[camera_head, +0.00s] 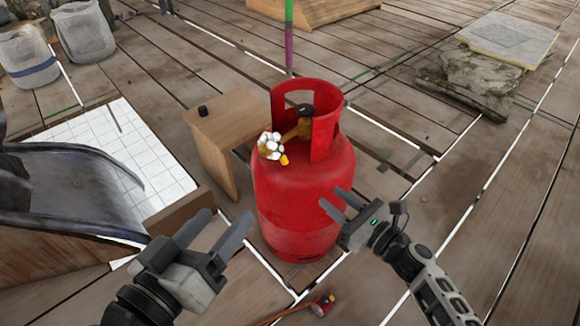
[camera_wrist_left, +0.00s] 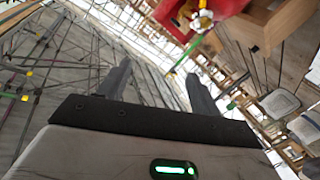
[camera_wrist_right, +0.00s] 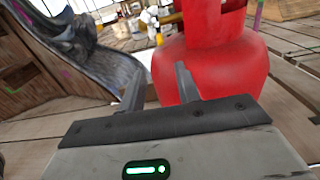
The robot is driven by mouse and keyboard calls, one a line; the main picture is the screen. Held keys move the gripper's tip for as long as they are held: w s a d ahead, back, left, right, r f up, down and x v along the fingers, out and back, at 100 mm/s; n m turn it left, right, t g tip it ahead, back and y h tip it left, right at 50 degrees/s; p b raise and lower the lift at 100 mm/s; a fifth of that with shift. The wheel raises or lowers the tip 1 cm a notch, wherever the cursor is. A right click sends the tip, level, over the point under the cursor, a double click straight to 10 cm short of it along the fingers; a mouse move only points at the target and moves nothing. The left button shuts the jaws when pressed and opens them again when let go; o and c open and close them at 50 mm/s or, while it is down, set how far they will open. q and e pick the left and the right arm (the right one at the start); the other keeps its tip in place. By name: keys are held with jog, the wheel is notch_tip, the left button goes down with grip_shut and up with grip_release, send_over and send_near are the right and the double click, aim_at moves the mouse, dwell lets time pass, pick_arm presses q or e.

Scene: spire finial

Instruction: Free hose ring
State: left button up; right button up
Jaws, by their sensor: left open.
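A red gas cylinder (camera_head: 305,195) stands upright on the plank floor in the head view. I cannot make out a separate hose ring there. A red-tipped piece with a thin orange hose (camera_head: 322,305) lies on the floor in front. My left gripper (camera_head: 228,214) is open and empty, left of the cylinder. My right gripper (camera_head: 331,196) is open and empty, close to the cylinder's lower right; I cannot tell if it touches.
A small wooden stand (camera_head: 225,135) with a black knob stands just behind the cylinder's left. A dark curved chute (camera_head: 70,190) and white tiles (camera_head: 135,150) lie left. Stone blocks (camera_head: 480,75) are back right. Planks to the right are clear.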

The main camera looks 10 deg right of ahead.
jog(key=b, duration=0.2)
send_near(286, 161)
jog(key=b+x, duration=0.1)
jog(key=x, duration=0.6)
jog(key=shift+w+a+f+b, duration=0.1)
jog(key=shift+w+a+b, duration=0.1)
jog(key=shift+w+b, duration=0.15)
pick_arm(q)
jog(key=r+m+t, duration=0.1)
jog(key=w+r+m+t+h, duration=0.1)
jog(key=r, duration=0.1)
jog(key=w+r+t, duration=0.1)
jog(key=r, duration=0.1)
jog(key=shift+w+a+m+h, duration=0.15)
jog(key=shift+a+m+h, duration=0.15)
jog(key=shift+m+h, duration=0.1)
pick_arm(e)
jog(key=shift+w+a, duration=0.25)
pick_arm(q)
jog(key=shift+r, duration=0.1)
pick_arm(e)
grip_shut()
